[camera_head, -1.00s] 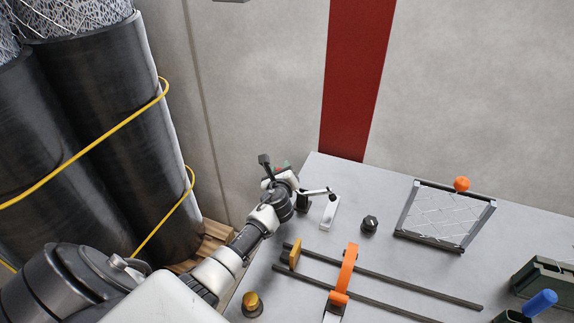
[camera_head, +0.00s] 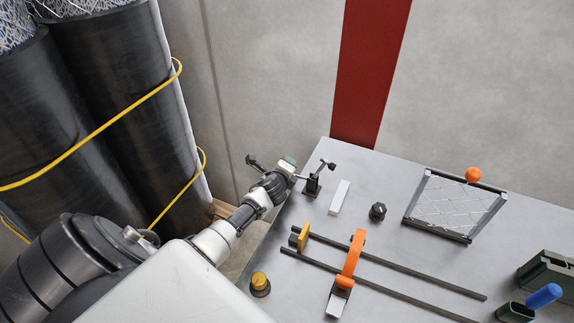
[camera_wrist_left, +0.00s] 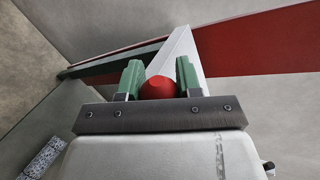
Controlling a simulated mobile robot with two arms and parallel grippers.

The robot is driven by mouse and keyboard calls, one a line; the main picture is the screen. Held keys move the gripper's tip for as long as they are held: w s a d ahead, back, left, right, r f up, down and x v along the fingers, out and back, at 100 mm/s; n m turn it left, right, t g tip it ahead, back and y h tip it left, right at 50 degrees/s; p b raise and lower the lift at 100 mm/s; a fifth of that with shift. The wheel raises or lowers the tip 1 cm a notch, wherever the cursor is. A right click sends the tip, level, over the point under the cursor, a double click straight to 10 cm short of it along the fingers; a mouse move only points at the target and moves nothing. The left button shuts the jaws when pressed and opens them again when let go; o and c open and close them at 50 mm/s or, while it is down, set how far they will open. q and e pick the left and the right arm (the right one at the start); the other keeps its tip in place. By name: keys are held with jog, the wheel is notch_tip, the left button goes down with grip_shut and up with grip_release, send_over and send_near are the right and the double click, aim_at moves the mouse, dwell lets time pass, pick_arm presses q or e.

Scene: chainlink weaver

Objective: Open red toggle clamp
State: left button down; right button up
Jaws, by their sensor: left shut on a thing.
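The red toggle clamp has a dark base (camera_head: 311,187) near the table's far left corner. Its bar with a dark tip (camera_head: 328,164) points up and to the right, raised clear of the white strip (camera_head: 339,197). My left gripper (camera_head: 289,161), with green fingers, is at the left of the clamp base. In the left wrist view the clamp's red handle end (camera_wrist_left: 158,87) sits between the green fingers, which are shut on it. In the head view the red end is hidden by the gripper. My right gripper is not in view.
On the grey table (camera_head: 400,260) are a black knob (camera_head: 377,211), a wire mesh frame (camera_head: 452,207) with an orange ball (camera_head: 473,174), two dark rails, an orange handle (camera_head: 351,258) and a yellow-topped button (camera_head: 259,283). Large black rolls (camera_head: 110,100) stand at the left.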

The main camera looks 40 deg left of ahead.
pick_arm(q)
jog(key=shift+s+f, duration=0.1)
jog(key=shift+f, duration=0.1)
dwell(0.3)
jog(key=c, duration=0.8)
grip_release()
jog(key=shift+o, duration=0.2)
jog(key=shift+r, duration=0.1)
jog(key=shift+s+d+r, duration=0.2)
jog(key=shift+s, duration=0.35)
jog(key=v, duration=0.9)
jog(key=shift+s, duration=0.2)
